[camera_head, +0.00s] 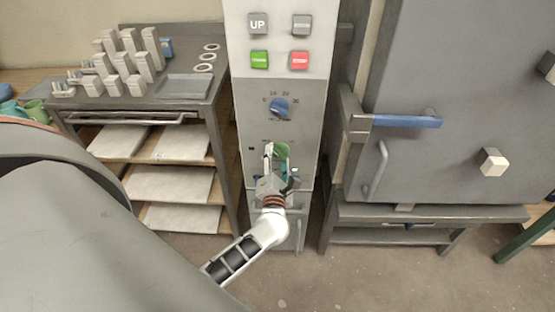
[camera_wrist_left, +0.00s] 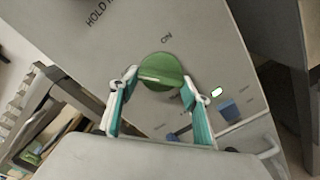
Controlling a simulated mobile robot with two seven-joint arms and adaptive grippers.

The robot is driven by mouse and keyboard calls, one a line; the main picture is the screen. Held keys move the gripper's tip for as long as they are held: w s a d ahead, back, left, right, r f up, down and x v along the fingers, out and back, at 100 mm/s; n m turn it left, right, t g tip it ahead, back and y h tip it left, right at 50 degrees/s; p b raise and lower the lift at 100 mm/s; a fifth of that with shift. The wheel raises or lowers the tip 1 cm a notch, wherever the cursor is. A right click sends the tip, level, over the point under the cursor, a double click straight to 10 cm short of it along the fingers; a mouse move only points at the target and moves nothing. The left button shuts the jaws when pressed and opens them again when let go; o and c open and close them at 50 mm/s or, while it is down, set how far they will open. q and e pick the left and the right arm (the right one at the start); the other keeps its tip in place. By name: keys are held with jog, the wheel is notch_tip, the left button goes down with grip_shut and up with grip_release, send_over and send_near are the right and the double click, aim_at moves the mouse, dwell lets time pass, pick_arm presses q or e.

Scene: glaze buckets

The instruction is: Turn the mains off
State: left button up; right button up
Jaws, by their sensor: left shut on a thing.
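A round green knob (camera_head: 281,150) sits on the lower part of the grey control panel (camera_head: 305,125). It shows large in the left wrist view (camera_wrist_left: 160,70), with a paler bar across its face and the word ON printed above it. My left gripper (camera_head: 281,162) is at this knob. In the left wrist view its white and teal fingers (camera_wrist_left: 158,88) stand on either side of the knob, shut on it. The gripper hides the panel's lower part in the head view. My right gripper is not in view.
Above are a blue dial (camera_head: 279,107), a green button (camera_head: 259,60) and a red button (camera_head: 299,60). In the wrist view a small lit lamp (camera_wrist_left: 216,92) is right of the knob. A blue-handled door (camera_head: 450,100) stands right, a shelf rack (camera_head: 170,185) left.

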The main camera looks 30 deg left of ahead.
pick_arm(q)
jog(key=shift+f+n, duration=0.1)
jog(key=shift+n, duration=0.6)
jog(key=o, duration=1.1)
jog(key=v, duration=1.2)
jog(key=shift+s, duration=0.1)
